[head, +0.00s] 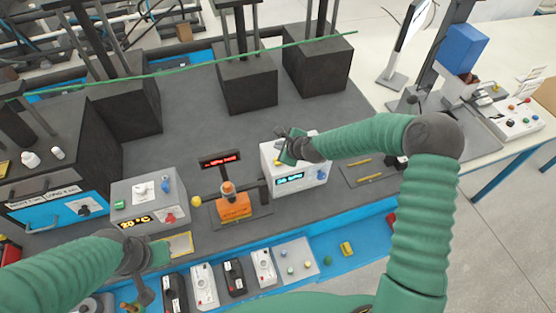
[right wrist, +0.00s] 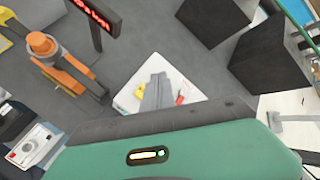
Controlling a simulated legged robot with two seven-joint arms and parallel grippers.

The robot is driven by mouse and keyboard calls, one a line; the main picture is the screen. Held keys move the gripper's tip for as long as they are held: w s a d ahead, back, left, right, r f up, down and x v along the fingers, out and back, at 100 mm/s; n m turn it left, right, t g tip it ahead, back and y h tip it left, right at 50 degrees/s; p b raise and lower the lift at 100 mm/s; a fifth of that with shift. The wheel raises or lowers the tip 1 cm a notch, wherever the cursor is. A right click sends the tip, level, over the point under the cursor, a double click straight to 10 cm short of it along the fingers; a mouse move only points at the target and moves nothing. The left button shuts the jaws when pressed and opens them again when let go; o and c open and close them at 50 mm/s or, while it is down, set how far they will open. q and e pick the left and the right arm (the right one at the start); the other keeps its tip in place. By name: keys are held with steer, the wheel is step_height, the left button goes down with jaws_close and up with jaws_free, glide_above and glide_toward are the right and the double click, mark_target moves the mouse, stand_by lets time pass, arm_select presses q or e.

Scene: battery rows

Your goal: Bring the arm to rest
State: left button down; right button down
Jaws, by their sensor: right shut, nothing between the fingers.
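My right arm is green with dark grey joints. It comes in from the right and bends at a dark elbow. My right gripper (head: 284,139) is over the back left part of a white box (head: 308,181) with a lit display. It looks shut and empty. In the right wrist view the closed fingers (right wrist: 156,88) point toward the white box top (right wrist: 128,101), which carries small red and yellow parts. I cannot tell whether they touch it. My left gripper (head: 146,290) is low at the bottom left, small and partly cut off; its jaw state is unclear.
An orange device (head: 233,206) with a red display sign (head: 220,159) stands left of the white box. A grey box (head: 148,200) with a temperature display is further left. Several small modules line the front edge. Dark block-shaped supports (head: 246,84) stand behind.

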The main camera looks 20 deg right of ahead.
steer(key=s+a+f+n+g+b, duration=0.2)
steer(key=s+f+n+b, duration=0.15)
steer(key=s+n, duration=0.25)
steer(key=s+a+f+n+g+b, duration=0.1)
steer(key=s+f+n+b, duration=0.2)
steer(key=s+n+b, duration=0.25)
steer(key=s+d+n+g+h+b, duration=0.1)
steer(key=s+n+b, duration=0.2)
steer(key=s+n, duration=0.3)
steer(key=s+d+f+n+g+h+b, duration=0.1)
steer(key=s+n, duration=0.5)
steer(key=s, duration=0.7)
steer(key=shift+d+f+n+g+b, duration=0.35)
steer(key=shift+d+g+b, duration=0.4)
steer(key=shift+b, duration=0.2)
steer(key=shift+s+r, duration=0.1)
